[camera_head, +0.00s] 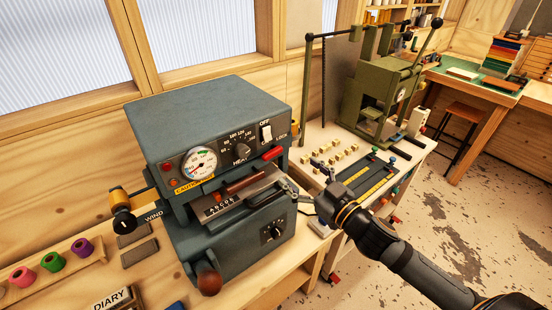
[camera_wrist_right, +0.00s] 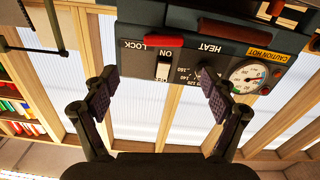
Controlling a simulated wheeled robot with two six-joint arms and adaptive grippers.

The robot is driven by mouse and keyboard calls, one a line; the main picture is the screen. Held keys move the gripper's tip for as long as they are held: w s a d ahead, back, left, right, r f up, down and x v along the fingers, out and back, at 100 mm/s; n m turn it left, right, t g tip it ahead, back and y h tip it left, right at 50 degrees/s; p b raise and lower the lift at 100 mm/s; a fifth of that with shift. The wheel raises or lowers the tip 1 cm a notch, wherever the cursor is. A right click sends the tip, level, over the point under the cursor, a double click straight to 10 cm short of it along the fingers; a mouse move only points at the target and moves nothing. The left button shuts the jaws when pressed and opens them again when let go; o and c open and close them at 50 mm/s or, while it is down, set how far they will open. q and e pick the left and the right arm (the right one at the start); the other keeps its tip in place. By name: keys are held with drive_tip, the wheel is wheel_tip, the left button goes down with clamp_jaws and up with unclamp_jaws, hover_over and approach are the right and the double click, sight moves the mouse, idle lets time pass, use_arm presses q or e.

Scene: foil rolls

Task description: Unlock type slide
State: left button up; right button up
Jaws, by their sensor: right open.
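The blue-grey foil machine (camera_head: 222,110) stands on the bench. Its red lock lever (camera_head: 273,153) sits at the right of the front, below the LOCK label; it also shows upside down in the wrist view (camera_wrist_right: 150,41). The type slide (camera_head: 222,208), with a row of letters, sits in the front opening, with a dark red handle (camera_head: 245,183) above it. My right gripper (camera_head: 302,176) is open and empty, just right of the lever and slide. In the wrist view its fingers (camera_wrist_right: 162,95) are spread wide, with the lever beyond them. My left gripper is out of view.
The machine's front carries a gauge (camera_head: 200,163), a heat knob (camera_head: 242,143) and a power switch (camera_head: 266,133). Coloured foil rolls (camera_head: 53,262) stand at the left. A green press (camera_head: 380,98) and small type blocks (camera_head: 340,152) are on the bench to the right.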

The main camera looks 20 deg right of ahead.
sight(274, 154)
drive_tip(key=b+x, duration=0.6)
drive_tip(key=x, duration=0.2)
drive_tip(key=shift+w+a+f, duration=0.1)
drive_tip(key=shift+w+a, duration=0.05)
drive_tip(key=shift+a, duration=0.15)
drive_tip(key=shift+w+a+f, duration=0.15)
drive_tip(key=shift+w+a, duration=0.1)
drive_tip(key=shift+w, duration=0.3)
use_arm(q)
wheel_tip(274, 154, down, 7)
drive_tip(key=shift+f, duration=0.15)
